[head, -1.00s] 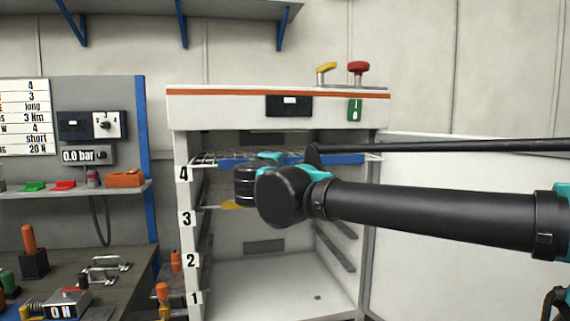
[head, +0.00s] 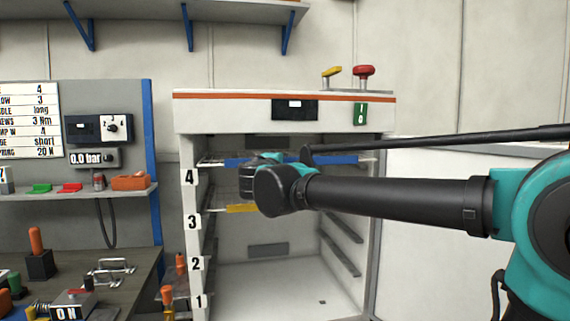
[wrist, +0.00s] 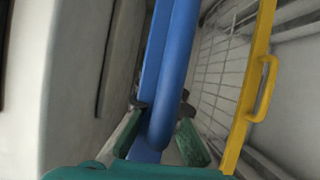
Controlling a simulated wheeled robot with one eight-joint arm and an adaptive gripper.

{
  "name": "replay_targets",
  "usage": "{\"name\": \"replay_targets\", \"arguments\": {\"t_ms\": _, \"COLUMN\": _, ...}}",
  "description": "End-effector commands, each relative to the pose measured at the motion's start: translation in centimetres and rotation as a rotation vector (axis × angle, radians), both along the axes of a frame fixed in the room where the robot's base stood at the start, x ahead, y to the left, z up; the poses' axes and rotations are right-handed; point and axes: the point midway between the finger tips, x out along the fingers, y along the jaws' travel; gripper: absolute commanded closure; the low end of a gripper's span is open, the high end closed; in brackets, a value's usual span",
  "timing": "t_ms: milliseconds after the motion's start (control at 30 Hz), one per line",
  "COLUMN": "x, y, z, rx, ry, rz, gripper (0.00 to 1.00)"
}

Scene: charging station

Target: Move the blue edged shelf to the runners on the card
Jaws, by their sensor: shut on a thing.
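The blue edged shelf (head: 335,160) is a wire rack at the top of the open cabinet, level with the number 4. Its blue front edge and bar handle (wrist: 175,75) run up the middle of the wrist view. My gripper (wrist: 162,135) is shut on the blue handle, one finger on each side. In the head view my wrist hides the fingers and part of the edge. The card (head: 30,122) hangs at the left; its labels are cut off and its top rows read 4 and 3. The contact with the number 4 runners is too small to make out.
A yellow edged shelf (head: 243,208) sits below, at number 3; its handle (wrist: 265,88) is close beside my gripper in the wrist view. Empty runners (head: 340,257) show lower down. The open door (head: 430,270) stands at the right. A cluttered bench (head: 90,255) is left.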

Motion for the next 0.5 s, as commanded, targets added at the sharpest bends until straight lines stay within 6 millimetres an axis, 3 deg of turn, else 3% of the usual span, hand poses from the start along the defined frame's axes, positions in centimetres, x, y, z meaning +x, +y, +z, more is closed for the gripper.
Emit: {"name": "replay_targets", "arguments": {"t_ms": 500, "x": 3.5, "y": 1.1, "z": 0.0, "rx": 0.000, "ry": -0.001, "rz": 0.000, "gripper": 1.00}}
